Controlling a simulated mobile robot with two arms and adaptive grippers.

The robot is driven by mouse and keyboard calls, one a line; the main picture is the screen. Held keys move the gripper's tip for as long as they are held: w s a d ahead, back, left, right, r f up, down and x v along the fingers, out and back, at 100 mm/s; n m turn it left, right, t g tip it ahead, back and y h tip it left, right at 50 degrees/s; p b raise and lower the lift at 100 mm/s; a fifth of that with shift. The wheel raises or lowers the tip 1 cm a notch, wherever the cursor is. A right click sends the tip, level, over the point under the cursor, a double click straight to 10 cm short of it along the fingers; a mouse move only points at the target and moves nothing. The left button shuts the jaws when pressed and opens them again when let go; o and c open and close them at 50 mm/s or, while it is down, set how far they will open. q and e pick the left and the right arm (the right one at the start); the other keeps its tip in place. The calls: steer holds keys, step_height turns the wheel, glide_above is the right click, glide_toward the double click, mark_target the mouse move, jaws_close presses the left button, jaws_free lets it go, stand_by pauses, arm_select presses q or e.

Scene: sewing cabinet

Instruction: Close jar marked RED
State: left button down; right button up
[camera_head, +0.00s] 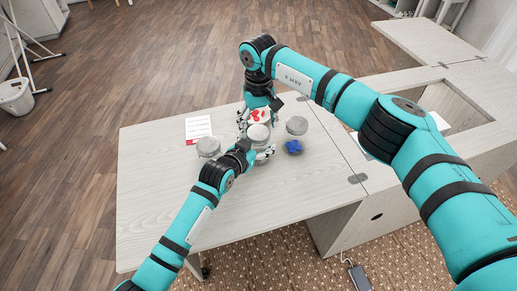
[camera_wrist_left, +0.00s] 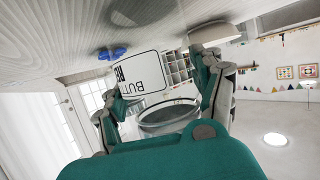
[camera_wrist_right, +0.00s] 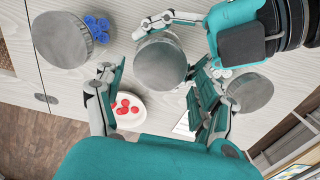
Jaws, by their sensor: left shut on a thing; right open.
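The jar with a label reading "BUT" and "RED" (camera_wrist_left: 140,72) stands between the fingers of my left gripper (camera_wrist_left: 160,85), which is shut on it. The label is upside down in the left wrist view. A round grey lid (camera_wrist_right: 160,62) is on top of this jar; I cannot tell whether it is fully seated. The jar top also shows in the head view (camera_head: 258,132). My right gripper (camera_wrist_right: 150,90) is open above and behind the jar, its fingers on either side of the lid's near edge and apart from it.
Red buttons (camera_wrist_right: 124,106) lie in a white dish (camera_wrist_right: 136,121) close by. A grey-topped jar (camera_head: 297,125) stands right, near blue buttons (camera_head: 293,148). Another grey-topped jar (camera_head: 208,146) stands left, near a red-and-white card (camera_head: 198,128). The front left of the table (camera_head: 150,215) is clear.

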steer(key=shift+f, duration=0.95)
